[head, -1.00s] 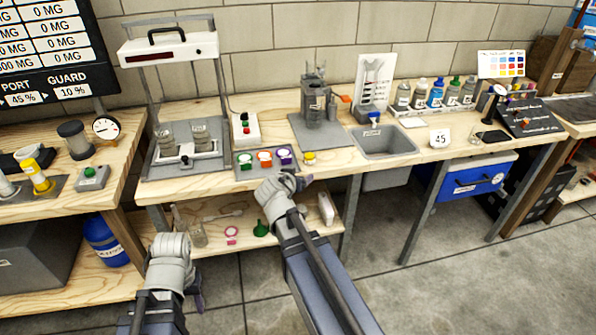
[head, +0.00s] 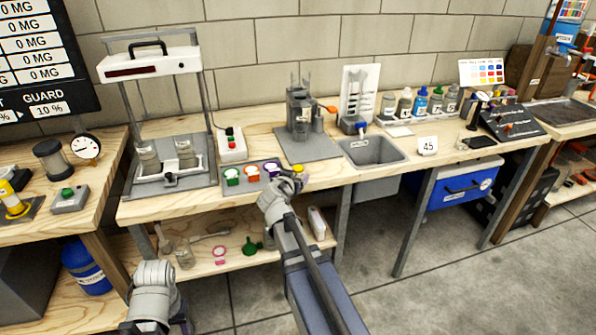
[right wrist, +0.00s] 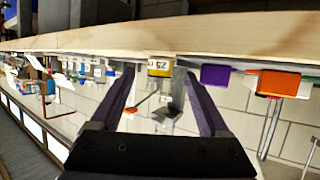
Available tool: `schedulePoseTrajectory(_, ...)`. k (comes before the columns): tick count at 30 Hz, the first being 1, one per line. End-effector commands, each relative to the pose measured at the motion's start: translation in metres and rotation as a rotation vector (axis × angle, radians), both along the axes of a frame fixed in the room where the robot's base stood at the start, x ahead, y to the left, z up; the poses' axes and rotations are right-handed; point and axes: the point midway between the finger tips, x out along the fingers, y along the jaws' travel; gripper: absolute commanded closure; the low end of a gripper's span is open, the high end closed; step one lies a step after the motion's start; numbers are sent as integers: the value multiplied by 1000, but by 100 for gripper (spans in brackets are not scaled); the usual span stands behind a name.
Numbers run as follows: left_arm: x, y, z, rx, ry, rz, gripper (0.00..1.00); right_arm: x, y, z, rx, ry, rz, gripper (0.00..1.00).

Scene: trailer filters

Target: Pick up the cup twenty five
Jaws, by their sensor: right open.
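The yellow cup (head: 299,168) stands near the front edge of the bench, right of the purple cup (head: 271,169). In the head view my right gripper (head: 290,183) is at the bench's front edge, just in front of the yellow cup. My left arm is low at the bottom left, and its left gripper (head: 184,318) shows too little to tell its jaw state.
An orange cup (head: 252,173) and a green cup (head: 231,177) stand left of the purple one. A grey stand (head: 300,115) is behind, and a sink (head: 372,152) is to the right. A lower shelf (head: 215,262) holds small items beneath the bench top (head: 150,210).

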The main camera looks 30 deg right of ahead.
Motion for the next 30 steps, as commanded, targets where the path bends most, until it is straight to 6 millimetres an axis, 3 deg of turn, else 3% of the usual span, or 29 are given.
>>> schedulePoseTrajectory(6,0,0,-12,0,0,0,50,27,-22,-12,0,0,-1,21)
schedulePoseTrajectory(15,0,0,-12,0,0,0,50,29,-26,-12,-1,1,0,21)
schedulePoseTrajectory(30,0,0,-12,0,0,0,50,29,-26,-12,0,0,0,77)
